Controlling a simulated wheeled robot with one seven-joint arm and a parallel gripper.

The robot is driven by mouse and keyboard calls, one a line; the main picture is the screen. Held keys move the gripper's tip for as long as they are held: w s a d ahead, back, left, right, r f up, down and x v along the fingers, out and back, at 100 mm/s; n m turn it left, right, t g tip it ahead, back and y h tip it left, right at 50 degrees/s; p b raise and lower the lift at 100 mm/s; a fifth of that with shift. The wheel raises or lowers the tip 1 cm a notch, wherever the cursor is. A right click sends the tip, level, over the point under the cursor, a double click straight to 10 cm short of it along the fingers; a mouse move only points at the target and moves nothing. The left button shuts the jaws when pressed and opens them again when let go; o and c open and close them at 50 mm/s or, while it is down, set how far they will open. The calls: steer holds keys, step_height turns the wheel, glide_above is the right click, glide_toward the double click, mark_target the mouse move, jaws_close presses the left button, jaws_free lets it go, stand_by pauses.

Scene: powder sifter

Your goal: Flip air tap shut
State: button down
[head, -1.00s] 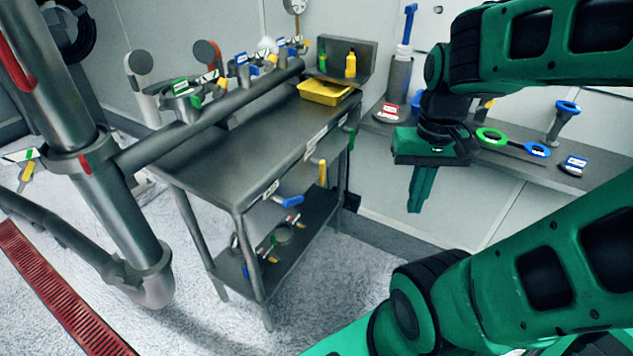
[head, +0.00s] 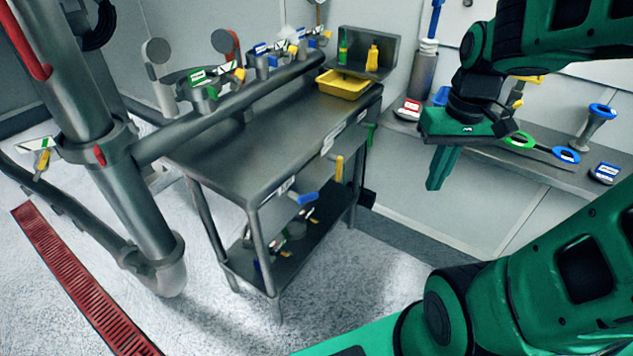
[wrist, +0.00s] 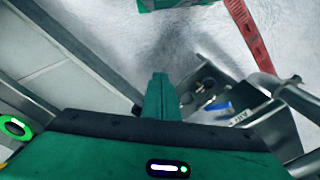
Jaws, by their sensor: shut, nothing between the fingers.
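The air tap's blue lever (head: 304,197) sits under the front edge of the steel table, beside a small white label (head: 285,186). The lever lies roughly level, sticking out sideways. In the wrist view the blue lever (wrist: 217,108) shows to the right of my fingers, next to a label reading AIR (wrist: 240,117). My gripper (head: 434,185) is shut and empty, pointing down. It is in the air to the right of the table, well apart from the lever. It also shows in the wrist view (wrist: 160,78). The tap's body is mostly hidden.
A yellow lever (head: 339,168) and a green lever (head: 370,135) hang along the same table edge. A thick grey pipe (head: 120,190) stands at the left. A shelf with several tools (head: 530,155) runs along the right wall. Floor in front of the table is clear.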

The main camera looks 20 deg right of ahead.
steer(key=w+a+f+n+y, duration=0.1)
steer(key=w+a+n, duration=0.2)
steer(key=w, duration=0.4)
steer(key=w+a+f+n+y, duration=0.1)
steer(key=w+a+n, duration=0.3)
steer(key=w, duration=0.4)
steer(key=w+a+f+n+t+y, duration=0.1)
steer(key=w+a+f+n, duration=0.1)
steer(key=w, duration=0.6)
steer(key=a+n, duration=0.1)
steer(key=a, duration=0.1)
steer(key=shift+w+a+n+y, duration=0.25)
steer(key=shift+a+n+y, duration=0.05)
steer(key=shift+a, duration=0.05)
steer(key=shift+f, duration=0.1)
glide_above(316, 193)
steer(key=f, duration=1.1)
steer(key=shift+d+f, duration=0.2)
steer(key=shift+f, duration=0.15)
steer(key=shift+s+a+f, duration=0.2)
steer(key=shift+f, duration=0.25)
